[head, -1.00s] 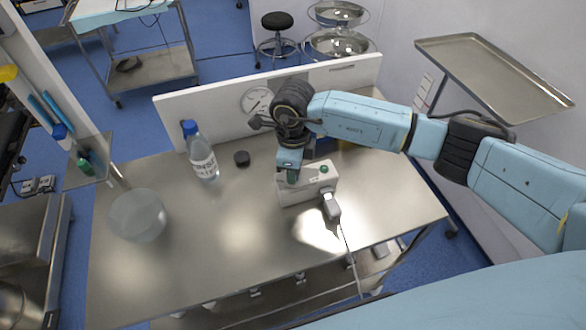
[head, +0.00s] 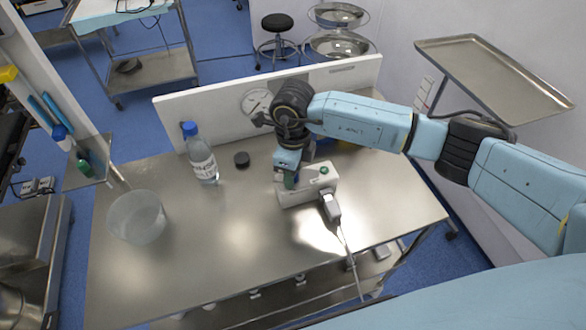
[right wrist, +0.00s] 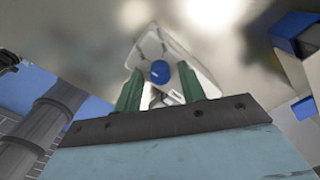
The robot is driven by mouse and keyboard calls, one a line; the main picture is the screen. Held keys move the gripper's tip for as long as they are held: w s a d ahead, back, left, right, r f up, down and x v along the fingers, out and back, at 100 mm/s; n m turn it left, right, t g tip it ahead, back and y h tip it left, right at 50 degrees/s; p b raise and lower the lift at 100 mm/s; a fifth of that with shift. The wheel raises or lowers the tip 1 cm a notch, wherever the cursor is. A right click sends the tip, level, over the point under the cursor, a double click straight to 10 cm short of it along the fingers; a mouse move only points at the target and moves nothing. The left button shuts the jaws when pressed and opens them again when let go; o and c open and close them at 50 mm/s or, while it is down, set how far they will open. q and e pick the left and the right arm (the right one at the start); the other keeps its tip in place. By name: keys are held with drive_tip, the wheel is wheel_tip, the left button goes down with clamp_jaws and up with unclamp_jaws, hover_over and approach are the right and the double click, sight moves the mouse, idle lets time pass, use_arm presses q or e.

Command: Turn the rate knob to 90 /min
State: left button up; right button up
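A small white box-shaped device (head: 308,188) stands on the steel table, with a green round button or knob (head: 324,170) on its top right. My right gripper (head: 289,180) points down over the left part of the device. In the right wrist view, its two green fingers (right wrist: 160,88) are apart. A blue round knob (right wrist: 159,72) on the device's pale face (right wrist: 175,50) shows in the gap between the fingertips. I cannot tell whether the fingers touch it. The knob is hidden behind the gripper in the head view. No scale marks are readable. My left gripper is not in view.
A grey connector with a cable (head: 331,206) sits at the device's front.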

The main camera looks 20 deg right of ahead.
drive_tip(key=shift+o, duration=0.3)
drive_tip(key=shift+r, duration=0.1)
wheel_tip(320, 180, up, 13)
drive_tip(key=shift+b, duration=0.4)
